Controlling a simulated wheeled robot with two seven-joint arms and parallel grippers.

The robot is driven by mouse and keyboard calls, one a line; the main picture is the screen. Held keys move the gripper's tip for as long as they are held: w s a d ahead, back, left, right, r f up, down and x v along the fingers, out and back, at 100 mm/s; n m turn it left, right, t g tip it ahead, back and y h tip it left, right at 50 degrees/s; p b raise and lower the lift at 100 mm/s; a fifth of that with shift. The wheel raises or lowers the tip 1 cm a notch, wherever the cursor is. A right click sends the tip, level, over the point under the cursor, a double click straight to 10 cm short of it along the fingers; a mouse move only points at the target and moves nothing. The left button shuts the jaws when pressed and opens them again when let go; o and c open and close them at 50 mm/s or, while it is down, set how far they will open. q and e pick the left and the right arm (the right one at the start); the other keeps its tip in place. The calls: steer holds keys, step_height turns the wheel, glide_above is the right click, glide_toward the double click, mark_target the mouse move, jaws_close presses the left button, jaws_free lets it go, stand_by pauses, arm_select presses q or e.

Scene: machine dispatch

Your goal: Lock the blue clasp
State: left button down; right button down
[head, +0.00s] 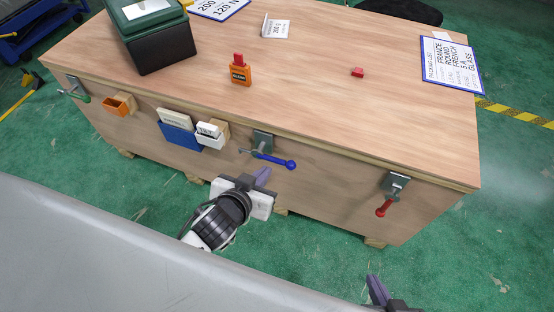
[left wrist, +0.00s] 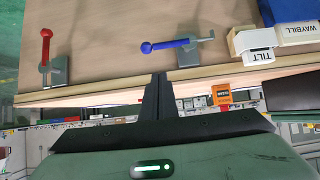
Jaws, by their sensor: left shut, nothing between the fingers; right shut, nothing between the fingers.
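The blue clasp (head: 270,158) is on the front side of the wooden crate, on a grey metal plate. Its blue handle reaches to the right and ends in a round knob. In the left wrist view the blue clasp (left wrist: 172,44) lies roughly level, above the fingertips in the picture. My left gripper (head: 263,175) is shut and empty, just below the blue handle in the head view, with a gap to it in the left wrist view. My right gripper (head: 376,284) shows only partly at the bottom edge, shut and empty, away from the crate.
A red clasp (head: 386,205) hangs down on the crate (head: 330,183) to the right; a green clasp (head: 77,95) is at the far left. Several small bins, including a blue one (head: 183,137), stick out left of the blue clasp. Green floor lies in front.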

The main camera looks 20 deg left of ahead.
arm_select(q)
steer(key=shift+w+a+r, duration=0.1)
steer(key=shift+w+r, duration=0.15)
steer(key=shift+w, duration=0.05)
arm_select(e)
steer(key=shift+d, duration=0.15)
arm_select(q)
steer(key=b, duration=0.2)
glide_above(277, 161)
steer(key=s, duration=0.4)
step_height(277, 161, down, 5)
steer(key=f, duration=0.2)
steer(key=w+d+f, duration=0.1)
steer(key=shift+w+f+b, duration=0.25)
steer(key=shift+f+b, duration=0.2)
steer(key=shift+f, duration=0.3)
arm_select(e)
steer(key=shift+w+a+f, duration=0.3)
steer(key=shift+a+f, duration=0.15)
steer(key=shift+f, duration=0.2)
arm_select(q)
steer(key=shift+a, duration=0.1)
arm_select(e)
steer(key=shift+f, duration=0.1)
